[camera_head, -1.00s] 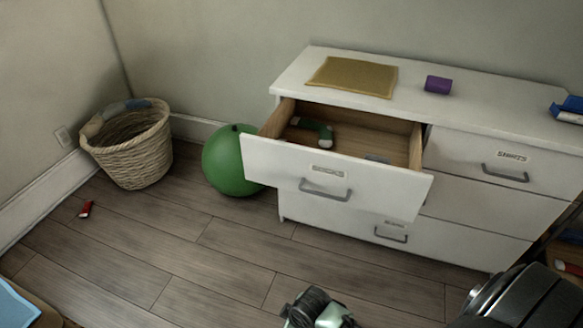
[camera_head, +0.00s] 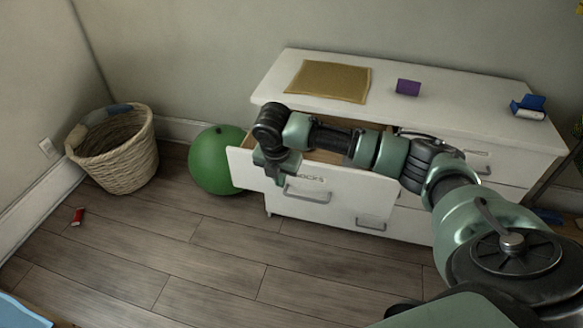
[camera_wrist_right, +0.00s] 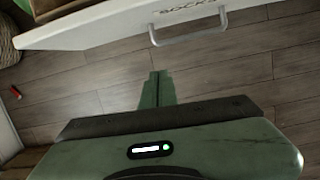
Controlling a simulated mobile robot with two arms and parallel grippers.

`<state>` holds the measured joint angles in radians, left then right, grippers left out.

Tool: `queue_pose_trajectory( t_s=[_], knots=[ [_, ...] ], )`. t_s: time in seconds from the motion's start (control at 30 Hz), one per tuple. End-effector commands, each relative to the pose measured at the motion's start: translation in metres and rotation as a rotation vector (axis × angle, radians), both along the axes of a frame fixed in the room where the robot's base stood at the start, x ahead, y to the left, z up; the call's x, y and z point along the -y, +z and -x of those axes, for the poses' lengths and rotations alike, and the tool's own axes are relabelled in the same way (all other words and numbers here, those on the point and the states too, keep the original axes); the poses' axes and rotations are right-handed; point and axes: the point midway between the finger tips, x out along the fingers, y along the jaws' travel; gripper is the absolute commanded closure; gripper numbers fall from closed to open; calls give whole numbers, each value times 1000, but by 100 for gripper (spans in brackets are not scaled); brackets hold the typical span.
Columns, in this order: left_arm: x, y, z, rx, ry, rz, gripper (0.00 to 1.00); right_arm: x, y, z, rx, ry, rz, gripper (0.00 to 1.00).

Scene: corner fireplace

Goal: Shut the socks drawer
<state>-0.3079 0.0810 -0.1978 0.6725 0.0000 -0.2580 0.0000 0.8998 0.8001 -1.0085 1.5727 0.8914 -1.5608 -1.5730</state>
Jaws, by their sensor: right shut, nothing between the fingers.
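The socks drawer (camera_head: 345,195) is the top left drawer of a white dresser, and it stands pulled out. Its wooden inside shows in part behind my right arm. In the right wrist view its white front (camera_wrist_right: 100,28), the SOCKS label and the grey handle (camera_wrist_right: 188,30) are at the top. My right gripper (camera_head: 278,178) hangs at the left part of the drawer front, left of the handle. In the right wrist view its fingers (camera_wrist_right: 157,88) are shut and empty, with floor around them. I cannot tell whether it touches the front. My left gripper is not in view.
A green ball (camera_head: 212,160) sits close to the drawer's left end. A wicker basket (camera_head: 115,152) stands further left, and a small red item (camera_head: 78,216) lies on the floor. On the dresser top (camera_head: 445,105) are a tan mat, a purple block and a blue item. The floor in front is largely clear.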

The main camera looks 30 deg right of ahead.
Motion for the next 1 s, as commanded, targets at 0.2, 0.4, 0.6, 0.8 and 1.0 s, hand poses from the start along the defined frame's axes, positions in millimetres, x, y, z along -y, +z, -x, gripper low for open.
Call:
queue_pose_trajectory(
  t_s=[0.2, 0.4, 0.6, 0.8, 1.0],
  knots=[
    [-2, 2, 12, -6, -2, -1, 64, 20, 26, -1, -34, 70, 44, 100],
    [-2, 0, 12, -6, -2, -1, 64, 25, -2, -4, -37, 70, 43, 100],
    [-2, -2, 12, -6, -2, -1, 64, 32, -44, -11, -36, 69, 42, 100],
    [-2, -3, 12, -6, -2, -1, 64, 47, -69, -25, -29, 65, 43, 100],
    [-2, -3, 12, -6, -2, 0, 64, 63, -69, -39, -31, 69, 42, 100]
  ],
)
